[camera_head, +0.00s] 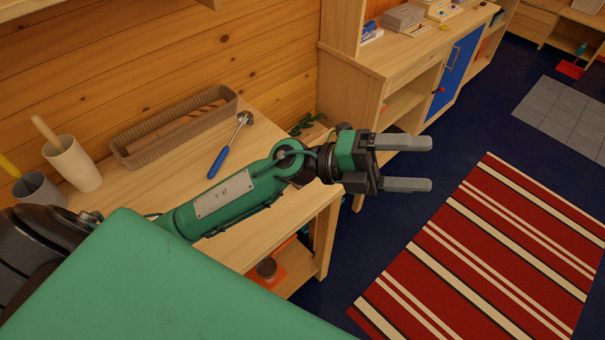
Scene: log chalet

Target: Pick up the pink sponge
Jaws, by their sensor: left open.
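My left gripper (418,164) is open and empty. Its two grey fingers point right, over the dark blue floor beyond the right end of the wooden table (262,165). My left forearm reaches across the table from the left. I cannot make out a pink sponge anywhere in the head view. My right gripper is not in view.
The table holds a woven tray (128,151), a blue-handled ladle (219,160), a cream cup (77,168) and a grey cup (38,190). A wooden cabinet (375,75) stands behind the gripper. A red striped rug (480,245) lies on open floor at right.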

